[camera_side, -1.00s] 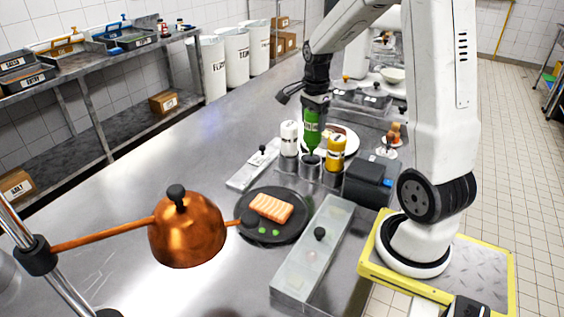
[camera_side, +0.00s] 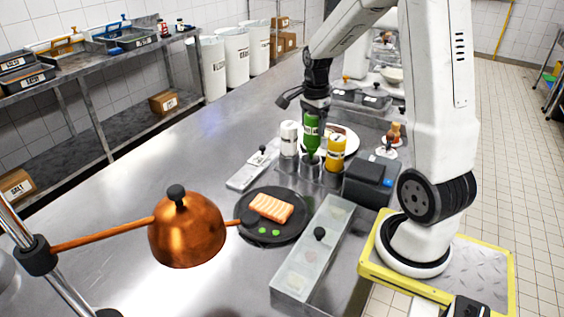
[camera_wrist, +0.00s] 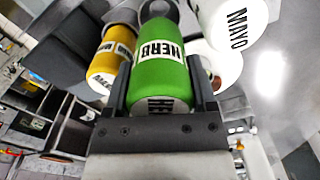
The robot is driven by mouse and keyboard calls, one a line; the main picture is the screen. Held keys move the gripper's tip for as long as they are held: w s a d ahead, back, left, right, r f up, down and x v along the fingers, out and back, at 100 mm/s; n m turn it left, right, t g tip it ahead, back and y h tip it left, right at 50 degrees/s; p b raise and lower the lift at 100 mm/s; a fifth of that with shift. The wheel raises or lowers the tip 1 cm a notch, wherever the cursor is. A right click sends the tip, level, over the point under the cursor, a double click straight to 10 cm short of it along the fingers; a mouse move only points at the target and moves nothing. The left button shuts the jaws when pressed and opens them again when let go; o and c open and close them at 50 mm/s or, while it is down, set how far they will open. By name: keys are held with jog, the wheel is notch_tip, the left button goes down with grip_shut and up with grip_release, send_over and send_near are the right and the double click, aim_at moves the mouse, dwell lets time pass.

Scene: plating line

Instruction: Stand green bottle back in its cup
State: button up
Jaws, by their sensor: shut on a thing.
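The green bottle (camera_side: 311,135), labelled HERB, is upright and its lower end meets the middle metal cup (camera_side: 309,166) in the side view. How deep it sits in the cup cannot be told. My gripper (camera_side: 314,112) is shut on the bottle's upper part from above. In the wrist view the green bottle (camera_wrist: 162,65) lies between the two dark fingers (camera_wrist: 158,95), and the cup is mostly hidden behind it.
A white MAYO bottle (camera_side: 289,138) and a yellow bottle (camera_side: 336,152) stand close on either side. A dark box (camera_side: 369,182) is to the right.

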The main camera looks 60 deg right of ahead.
aim_at(312, 138)
jog(key=shift+f, duration=0.8)
dwell(0.4)
jog(key=shift+f, duration=0.35)
jog(key=shift+f, duration=0.9)
jog(key=shift+f, duration=0.3)
dwell(0.3)
jog(key=o, duration=0.8)
jog(key=shift+f, duration=0.1)
jog(key=shift+c, duration=0.2)
jog(key=shift+r, duration=3.55)
